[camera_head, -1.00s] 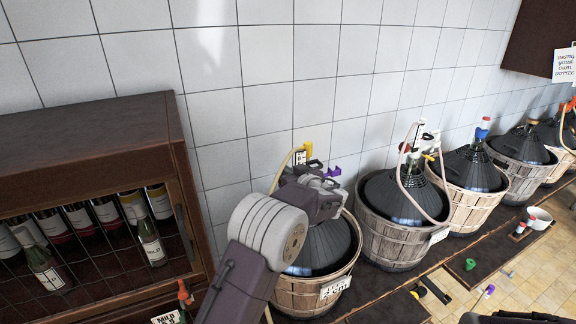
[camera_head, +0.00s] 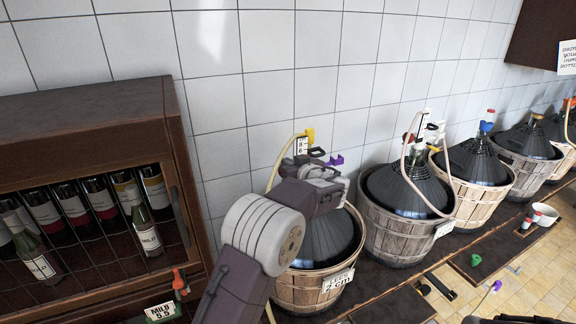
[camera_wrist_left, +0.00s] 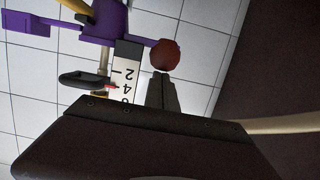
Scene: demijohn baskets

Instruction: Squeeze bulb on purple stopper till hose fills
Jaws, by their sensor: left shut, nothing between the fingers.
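The purple stopper (camera_head: 335,160) shows at the neck of the nearest dark demijohn (camera_head: 327,236). In the left wrist view, the purple stopper (camera_wrist_left: 102,22) has a round dark red bulb (camera_wrist_left: 165,55) on its side arm. My left gripper (camera_head: 318,172) is over this demijohn's top and hides its neck. In the wrist view, its shut fingers (camera_wrist_left: 161,86) point at the bulb, with their tips close to it and nothing held. I cannot tell whether they touch.
A dark cabinet (camera_head: 85,108) with wine bottles stands at the left. More demijohns in baskets (camera_head: 390,232) line the tiled wall to the right. A numbered white tag (camera_wrist_left: 124,72) and a black lever (camera_wrist_left: 82,80) are close to the fingers.

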